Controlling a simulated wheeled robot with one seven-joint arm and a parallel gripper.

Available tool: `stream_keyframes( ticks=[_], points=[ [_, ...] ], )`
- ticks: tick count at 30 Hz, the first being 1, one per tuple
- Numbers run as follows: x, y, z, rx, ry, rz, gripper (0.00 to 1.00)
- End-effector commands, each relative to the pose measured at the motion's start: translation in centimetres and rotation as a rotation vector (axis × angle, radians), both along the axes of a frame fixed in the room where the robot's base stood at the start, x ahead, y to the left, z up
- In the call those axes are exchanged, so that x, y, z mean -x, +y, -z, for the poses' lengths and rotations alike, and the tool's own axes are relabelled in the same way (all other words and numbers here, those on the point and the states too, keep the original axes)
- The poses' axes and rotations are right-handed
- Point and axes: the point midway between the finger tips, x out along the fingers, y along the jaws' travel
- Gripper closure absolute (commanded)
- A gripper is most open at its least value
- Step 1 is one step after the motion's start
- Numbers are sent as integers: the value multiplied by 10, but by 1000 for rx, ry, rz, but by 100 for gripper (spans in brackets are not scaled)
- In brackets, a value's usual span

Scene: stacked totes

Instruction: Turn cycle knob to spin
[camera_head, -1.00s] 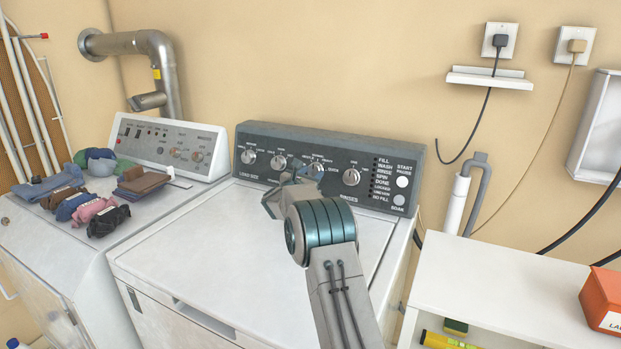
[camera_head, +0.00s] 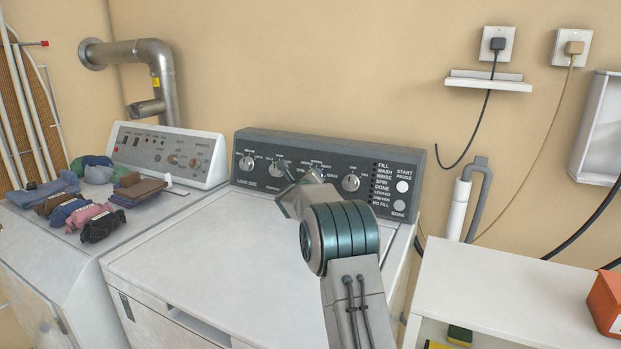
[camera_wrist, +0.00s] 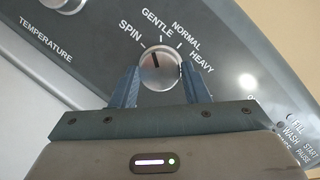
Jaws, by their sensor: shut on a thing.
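The cycle knob (camera_wrist: 160,68) is a round silver dial on the washer's dark grey panel, with SPIN, GENTLE, NORMAL and HEAVY printed around its upper side. Its dark pointer line tilts up and slightly left, towards the SPIN and GENTLE side. My gripper (camera_wrist: 162,82) has one blue finger on each side of the knob and is shut on it.
Other knobs are the load size knob (camera_head: 247,163), the temperature knob (camera_head: 277,167) and the rinses knob (camera_head: 351,183). The start button (camera_head: 403,187) is farther right. Folded clothes (camera_head: 100,205) lie on the left machine. The washer lid (camera_head: 215,235) is clear.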

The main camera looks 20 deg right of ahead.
Motion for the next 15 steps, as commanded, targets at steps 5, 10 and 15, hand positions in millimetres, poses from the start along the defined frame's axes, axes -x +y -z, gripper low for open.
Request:
stream_keyframes(
  ticks=[5, 10, 15],
  points=[
    [0, 0, -6, 102, 104, -40, 81],
    [0, 0, -6, 184, 186, -71, 81],
    [0, 0, -5, 242, 245, -95, 81]
  ],
)
